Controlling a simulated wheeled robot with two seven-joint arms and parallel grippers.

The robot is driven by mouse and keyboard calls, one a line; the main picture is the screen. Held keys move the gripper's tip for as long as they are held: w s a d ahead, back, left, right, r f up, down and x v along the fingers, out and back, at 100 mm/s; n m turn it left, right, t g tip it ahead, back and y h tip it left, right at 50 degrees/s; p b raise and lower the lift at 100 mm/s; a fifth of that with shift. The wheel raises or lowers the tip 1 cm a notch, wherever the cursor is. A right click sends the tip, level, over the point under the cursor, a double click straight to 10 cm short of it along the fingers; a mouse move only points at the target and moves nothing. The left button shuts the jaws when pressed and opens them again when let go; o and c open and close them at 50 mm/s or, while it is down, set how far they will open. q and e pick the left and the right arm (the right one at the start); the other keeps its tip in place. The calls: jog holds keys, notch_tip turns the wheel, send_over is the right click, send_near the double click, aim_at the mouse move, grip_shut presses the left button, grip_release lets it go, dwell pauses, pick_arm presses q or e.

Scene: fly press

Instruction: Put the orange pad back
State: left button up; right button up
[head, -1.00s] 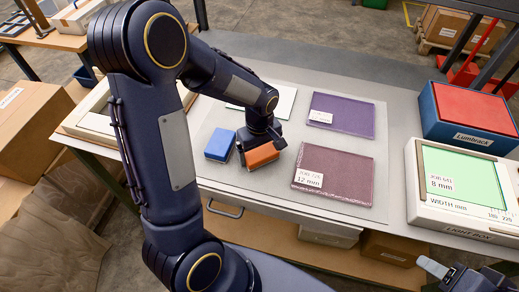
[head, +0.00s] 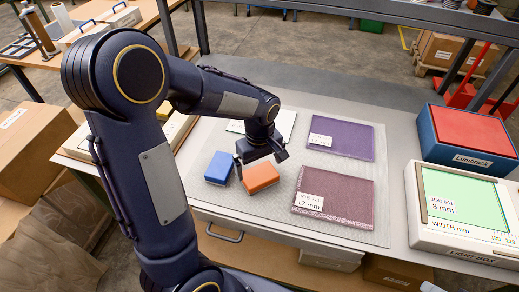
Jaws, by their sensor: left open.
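The orange pad (head: 261,177) lies on the grey mat of the table, close beside a blue pad (head: 219,168) on its left. My left gripper (head: 260,162) is open just above and behind the orange pad, its fingers pointing down. It does not hold the pad; whether a finger touches it is hard to tell. Of my right arm, only a small pale tip (head: 430,287) seems to show at the bottom right edge, and its jaws are not visible.
A purple sheet (head: 341,137) and a maroon sheet (head: 335,204) lie to the right. A pale sheet (head: 285,121) lies behind the gripper. A light box (head: 462,203) and a blue Lumbrack box (head: 462,155) with a red top stand at the right.

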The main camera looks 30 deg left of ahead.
aim_at(259, 174)
pick_arm(q)
notch_tip(259, 174, up, 7)
jog(key=s+d+r+m+t+h, duration=0.2)
jog(key=s+m, duration=0.3)
jog(key=s, duration=0.3)
jog(key=s+d+r+m+t+h, duration=0.1)
jog(key=s+d+r+m+t, duration=0.1)
jog(key=s+m, duration=0.3)
jog(key=s+t, duration=0.1)
jog(key=s, duration=0.3)
jog(key=shift+t+h, duration=0.3)
jog(key=shift+h, duration=0.1)
dwell(0.5)
